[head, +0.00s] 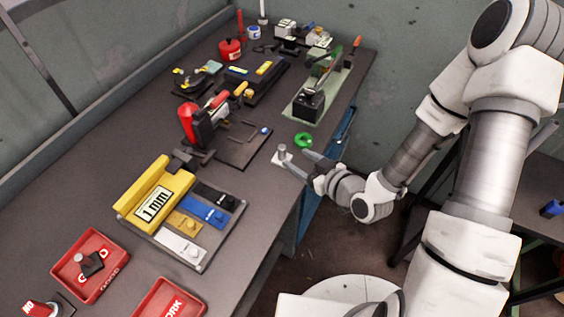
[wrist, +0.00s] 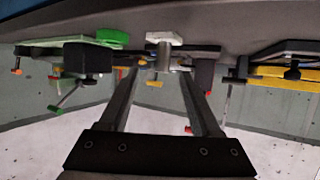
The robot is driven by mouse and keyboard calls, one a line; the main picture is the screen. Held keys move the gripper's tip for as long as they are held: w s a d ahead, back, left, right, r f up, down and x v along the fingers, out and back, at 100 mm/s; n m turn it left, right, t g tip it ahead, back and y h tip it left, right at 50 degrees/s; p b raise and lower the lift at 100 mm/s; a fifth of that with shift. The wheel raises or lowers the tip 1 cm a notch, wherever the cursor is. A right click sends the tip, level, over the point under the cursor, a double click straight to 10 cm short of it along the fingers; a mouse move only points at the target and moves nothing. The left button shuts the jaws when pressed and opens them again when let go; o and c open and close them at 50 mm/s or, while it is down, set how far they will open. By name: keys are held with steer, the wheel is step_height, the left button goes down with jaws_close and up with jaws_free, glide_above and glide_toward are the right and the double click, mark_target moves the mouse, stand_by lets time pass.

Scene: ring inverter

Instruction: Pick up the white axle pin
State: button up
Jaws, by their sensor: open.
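A pale grey-white upright pin (head: 282,150), which looks like the axle pin, stands on a small white base (head: 284,160) near the table's right edge. The wrist view is upside down; there the pin (wrist: 164,54) hangs below its white base (wrist: 165,38), just beyond the fingertips and roughly between them. My gripper (head: 291,159) reaches in from the right, low beside the base. In the wrist view my gripper (wrist: 158,72) is open, with nothing clearly held between its fingers. Whether a fingertip touches the pin or base cannot be told.
A green ring (head: 303,140) lies close behind the pin. A black block on a green board (head: 308,101) stands farther back. A dark plate with a red-handled tool (head: 190,118) is to the left. A yellow "1 mm" block (head: 155,203) and red trays (head: 90,264) are nearer.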

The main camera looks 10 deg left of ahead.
mark_target(285, 152)
steer(key=shift+b+x, duration=1.85)
steer(key=shift+b, duration=0.25)
steer(key=shift+w+a+f+p, duration=0.2)
steer(key=shift+w+a+p, duration=0.1)
steer(key=shift+a, duration=0.15)
steer(key=shift+x, duration=3.05)
steer(key=shift+s+a, duration=0.1)
steer(key=shift+c, duration=0.2)
jaws_close()
steer(key=shift+r, duration=0.1)
